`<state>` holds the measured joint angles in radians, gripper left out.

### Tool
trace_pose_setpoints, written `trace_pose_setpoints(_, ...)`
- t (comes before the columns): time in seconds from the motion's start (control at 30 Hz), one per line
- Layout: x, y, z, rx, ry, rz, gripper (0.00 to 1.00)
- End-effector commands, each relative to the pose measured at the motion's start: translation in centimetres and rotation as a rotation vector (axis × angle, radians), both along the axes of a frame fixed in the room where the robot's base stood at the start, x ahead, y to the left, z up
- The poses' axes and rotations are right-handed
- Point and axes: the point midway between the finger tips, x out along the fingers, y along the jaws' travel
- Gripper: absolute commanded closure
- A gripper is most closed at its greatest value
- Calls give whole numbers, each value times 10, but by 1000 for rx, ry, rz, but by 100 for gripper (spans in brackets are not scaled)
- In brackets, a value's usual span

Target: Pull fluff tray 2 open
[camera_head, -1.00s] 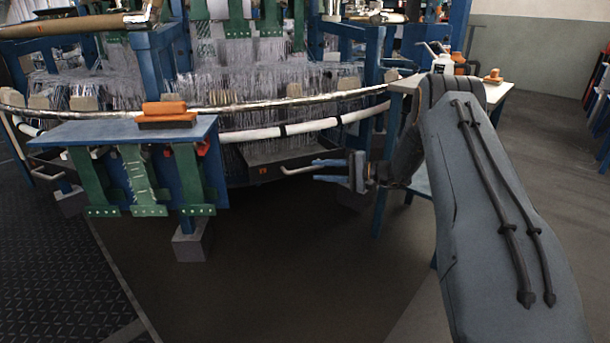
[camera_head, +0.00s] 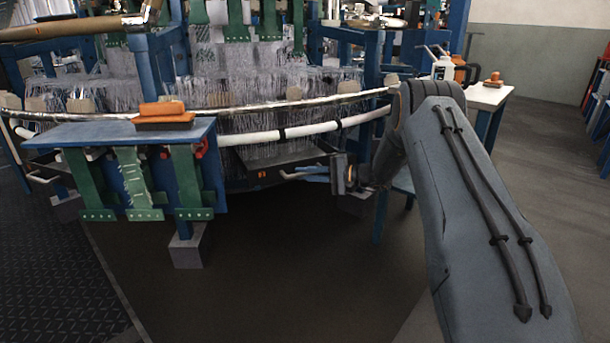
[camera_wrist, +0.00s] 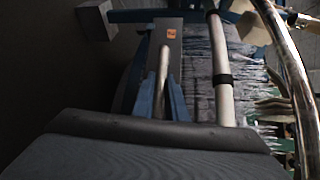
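A dark, shallow fluff tray (camera_head: 264,176) sits low under the loom. Its front has a small orange label whose number I cannot read clearly. The tray front also shows in the wrist view (camera_wrist: 170,33). A pale bar handle (camera_head: 286,175) sticks out from the tray's right side; it also shows in the wrist view (camera_wrist: 162,72). My gripper (camera_head: 305,173) has blue fingers, one on either side of the handle in the wrist view (camera_wrist: 161,93). The fingers look apart, with the bar between them; contact is not clear.
A blue shelf (camera_head: 110,132) with an orange-topped brush (camera_head: 165,115) stands at the left. Another handle (camera_head: 42,178) shows low at the far left. A white hoop tube (camera_head: 285,133) curves above the tray. The dark floor in front is clear.

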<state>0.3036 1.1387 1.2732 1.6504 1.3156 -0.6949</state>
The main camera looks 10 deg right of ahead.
Motion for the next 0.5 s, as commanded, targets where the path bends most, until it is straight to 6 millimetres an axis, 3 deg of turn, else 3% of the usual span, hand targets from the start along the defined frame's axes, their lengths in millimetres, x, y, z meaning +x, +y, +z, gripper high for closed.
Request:
trace_pose_setpoints(0.27, -2, -1, 0, 1, 1, 0, 100)
trace_pose_setpoints(0.5, -24, -6, 3, 2, 3, -1, 100)
